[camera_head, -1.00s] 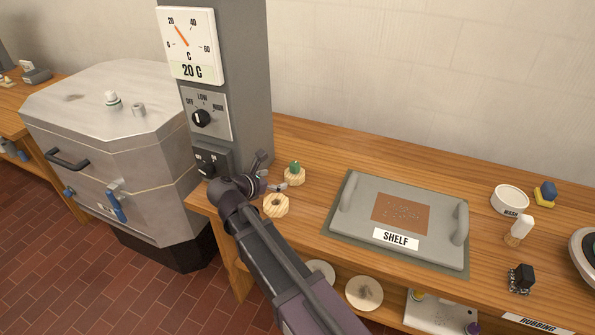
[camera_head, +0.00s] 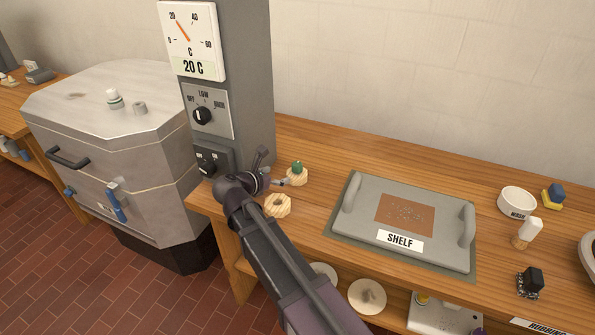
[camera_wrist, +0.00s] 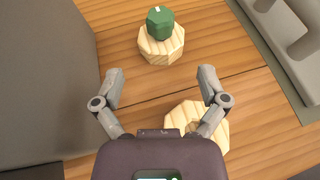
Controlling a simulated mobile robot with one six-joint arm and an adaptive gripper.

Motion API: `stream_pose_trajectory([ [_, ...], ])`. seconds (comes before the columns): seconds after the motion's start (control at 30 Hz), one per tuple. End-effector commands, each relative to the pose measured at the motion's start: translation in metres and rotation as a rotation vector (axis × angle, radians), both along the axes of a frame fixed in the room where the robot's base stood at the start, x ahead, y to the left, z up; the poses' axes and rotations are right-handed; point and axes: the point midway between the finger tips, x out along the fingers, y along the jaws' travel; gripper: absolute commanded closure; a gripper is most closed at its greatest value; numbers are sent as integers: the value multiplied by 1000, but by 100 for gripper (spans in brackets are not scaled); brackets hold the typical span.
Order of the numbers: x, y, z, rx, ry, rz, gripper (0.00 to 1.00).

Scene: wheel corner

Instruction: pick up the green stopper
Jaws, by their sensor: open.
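The green stopper (camera_head: 297,167) sits on a pale wooden octagonal block (camera_head: 297,179) on the bench. In the wrist view the green stopper (camera_wrist: 160,22) is at the top, on its block (camera_wrist: 161,47). My gripper (camera_wrist: 160,75) is open and empty, its fingertips short of the stopper and apart from it. In the head view my gripper (camera_head: 270,170) is just left of the stopper and partly hidden by my own wrist.
A second wooden block (camera_head: 278,205) with a hole lies nearer the bench edge; my gripper partly covers it in the wrist view (camera_wrist: 205,118). The grey control column (camera_head: 225,90) stands close on the left. A grey SHELF lid (camera_head: 440,250) lies to the right.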

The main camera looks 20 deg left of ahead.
Motion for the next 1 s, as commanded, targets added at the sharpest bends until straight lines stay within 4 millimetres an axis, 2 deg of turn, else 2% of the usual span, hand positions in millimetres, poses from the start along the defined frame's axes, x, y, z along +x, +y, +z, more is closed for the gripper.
stream_pose_trajectory([
  [0.1, 18, -6, -10, 0, 0, -2, 7],
  [0.3, 37, -13, -18, 0, 1, -2, 7],
  [0.83, 44, -17, -19, 0, 0, -2, 7],
  [1.0, 55, -20, -22, -1, 0, -4, 7],
])
